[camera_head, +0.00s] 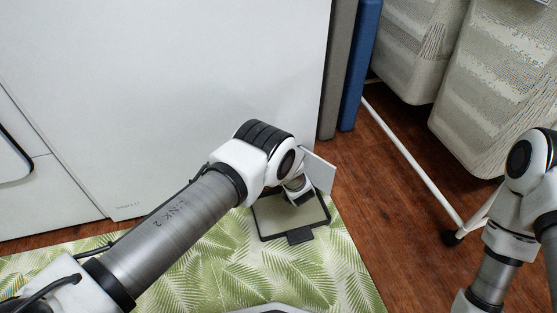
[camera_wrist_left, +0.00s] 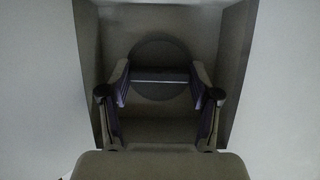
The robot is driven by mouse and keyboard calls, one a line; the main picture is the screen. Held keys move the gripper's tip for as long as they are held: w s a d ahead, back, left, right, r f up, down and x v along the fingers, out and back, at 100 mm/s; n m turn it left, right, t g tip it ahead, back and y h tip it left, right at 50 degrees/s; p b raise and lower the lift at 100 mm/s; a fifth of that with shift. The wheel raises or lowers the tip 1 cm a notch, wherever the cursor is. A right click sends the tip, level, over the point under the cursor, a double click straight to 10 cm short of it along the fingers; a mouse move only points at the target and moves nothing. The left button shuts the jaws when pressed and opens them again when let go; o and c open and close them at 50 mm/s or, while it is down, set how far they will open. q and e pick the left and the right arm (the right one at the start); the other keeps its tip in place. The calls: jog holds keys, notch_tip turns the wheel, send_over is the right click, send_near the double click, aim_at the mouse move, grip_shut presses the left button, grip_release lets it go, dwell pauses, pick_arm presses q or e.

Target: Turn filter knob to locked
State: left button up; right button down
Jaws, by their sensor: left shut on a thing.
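The filter knob (camera_wrist_left: 160,54) is a dark round disc with a pale ridge lying level across it, at the back of a square recess (camera_wrist_left: 101,40) in the left wrist view. My left gripper (camera_wrist_left: 160,84) reaches into the recess with one finger at each end of the ridge and is shut on the knob. In the head view my left gripper (camera_head: 297,187) is low by the white appliance (camera_head: 200,90), beside its open white flap (camera_head: 318,171). The knob and fingertips are hidden there. My right arm is at the right edge, its gripper out of frame.
A dark-rimmed flat panel (camera_head: 300,237) lies on the leaf-pattern mat (camera_head: 300,275) below my left gripper. A white rack (camera_head: 410,160) with woven baskets (camera_head: 495,100) stands at right. Grey and blue boards (camera_head: 360,70) stand beside the appliance. Wood floor between is clear.

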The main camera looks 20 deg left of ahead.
pick_arm(q)
jog(key=o, duration=1.2)
jog(key=shift+c, duration=0.2)
